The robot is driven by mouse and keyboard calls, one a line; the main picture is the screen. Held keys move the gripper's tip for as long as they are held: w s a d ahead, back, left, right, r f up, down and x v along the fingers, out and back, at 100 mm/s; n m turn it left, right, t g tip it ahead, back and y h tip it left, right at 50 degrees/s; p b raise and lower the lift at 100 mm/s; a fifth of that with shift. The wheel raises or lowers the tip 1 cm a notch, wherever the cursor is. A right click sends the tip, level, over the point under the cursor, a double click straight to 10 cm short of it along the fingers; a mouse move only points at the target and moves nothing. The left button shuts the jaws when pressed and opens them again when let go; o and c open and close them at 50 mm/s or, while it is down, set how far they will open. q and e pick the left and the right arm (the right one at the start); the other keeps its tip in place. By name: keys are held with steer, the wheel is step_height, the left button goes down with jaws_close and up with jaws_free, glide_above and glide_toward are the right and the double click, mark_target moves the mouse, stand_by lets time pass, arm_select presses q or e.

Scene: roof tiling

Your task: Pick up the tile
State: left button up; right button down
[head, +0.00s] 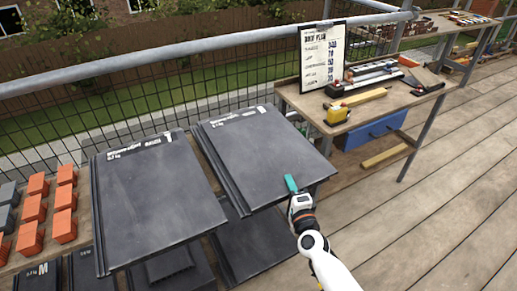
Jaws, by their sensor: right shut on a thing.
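Two large dark grey tiles with white printing along their far edges lie side by side. The left tile (155,200) is at the left of centre, and the right tile (258,150) is next to it. My right gripper (291,185) is at the near edge of the right tile, shut on it. One teal fingertip shows on top of the tile; the other finger is hidden below. The right tile looks raised over a dark surface beneath. My left gripper is not in view.
Orange and grey blocks (64,200) stand at the left. A wooden bench (380,100) at the right holds a sign board (321,57), a yellow tape measure (338,114) and other tools. A metal rail and mesh run behind. The plank floor (420,220) at right is clear.

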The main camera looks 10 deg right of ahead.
steer(key=shift+f, duration=0.1)
steer(key=shift+r, duration=0.2)
step_height(320, 180, up, 10)
steer(key=p, duration=0.5)
steer(key=shift+p, duration=0.4)
